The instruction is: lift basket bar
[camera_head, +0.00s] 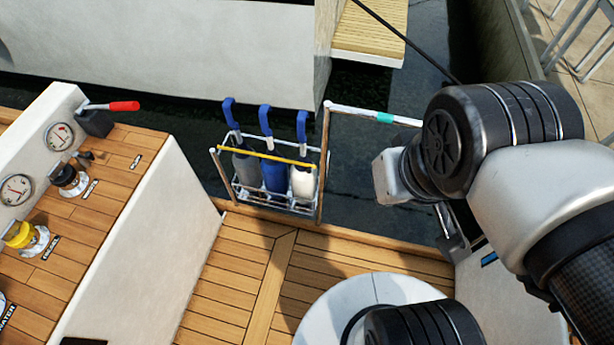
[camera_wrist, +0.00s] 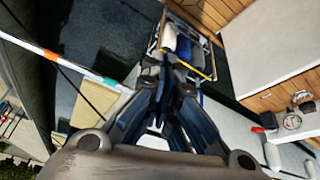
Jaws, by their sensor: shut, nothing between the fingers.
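The wire basket (camera_head: 233,199) hangs at the boat's edge and holds several fenders with blue tops, among them a grey one (camera_head: 243,168), a blue one (camera_head: 275,178) and a white one (camera_head: 303,184). A yellow bar (camera_head: 267,156) runs across its front; it slopes slightly down to the right. In the wrist view the basket (camera_wrist: 158,36) and the yellow bar (camera_wrist: 196,69) lie beyond the fingertips, partly hidden by them. My gripper (camera_wrist: 167,70) is shut and empty, apart from the bar as far as I can tell. The head view does not clearly show its fingers.
A white rail with a teal band (camera_head: 385,118) runs right from the basket's post (camera_head: 324,150). A console (camera_head: 120,200) with gauges and a red-handled lever (camera_head: 122,106) stands at left. Wooden deck (camera_head: 235,270) lies in front; dark water lies beyond the basket.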

